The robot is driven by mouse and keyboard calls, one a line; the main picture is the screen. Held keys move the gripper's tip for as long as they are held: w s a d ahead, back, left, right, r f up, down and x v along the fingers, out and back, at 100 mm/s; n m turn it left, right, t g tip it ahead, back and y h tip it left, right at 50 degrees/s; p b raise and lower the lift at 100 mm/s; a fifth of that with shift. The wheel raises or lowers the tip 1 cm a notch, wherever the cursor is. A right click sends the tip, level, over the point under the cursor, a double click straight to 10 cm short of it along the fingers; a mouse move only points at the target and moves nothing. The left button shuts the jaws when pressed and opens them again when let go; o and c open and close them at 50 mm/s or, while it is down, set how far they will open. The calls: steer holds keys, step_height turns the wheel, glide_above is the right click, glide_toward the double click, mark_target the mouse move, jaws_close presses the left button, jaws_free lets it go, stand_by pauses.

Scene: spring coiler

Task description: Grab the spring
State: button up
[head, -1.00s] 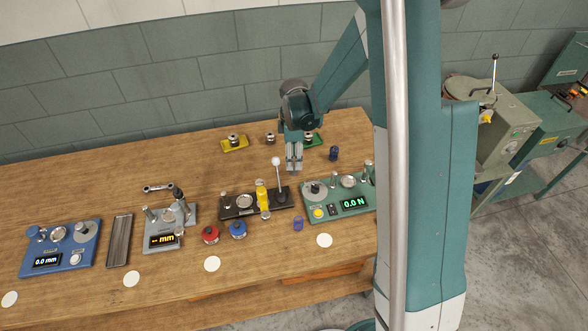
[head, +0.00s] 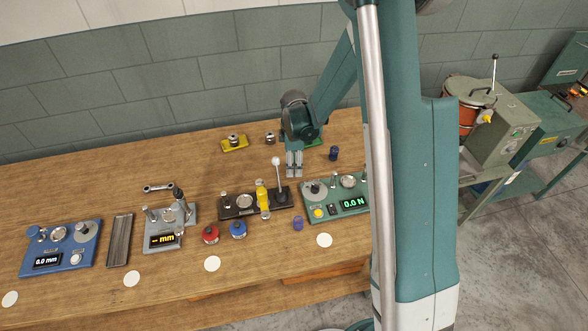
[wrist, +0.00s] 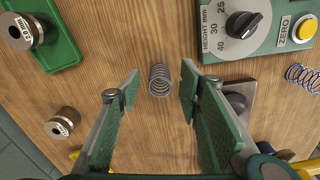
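A small grey metal coil spring (wrist: 160,80) is on the wooden table in the wrist view, seen from above. My gripper (wrist: 159,72) is open, with one green-padded finger on each side of the spring. Gaps show between the spring and both fingers, so nothing is held. In the head view my gripper (head: 294,168) points down at the table behind the green force device. I cannot make out the grey spring in that view. How high my fingertips are above the table is hard to tell.
The green device (head: 345,205) reading 0.0 N and the dark lever fixture (head: 236,211) stand close to my gripper. A blue coil (wrist: 302,77) is at the right of the wrist view. A green plate (wrist: 62,52) and metal weights (wrist: 62,122) lie at its left.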

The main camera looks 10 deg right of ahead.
steer(key=c, duration=1)
steer(key=shift+r, duration=0.15)
steer(key=shift+r, duration=4.9)
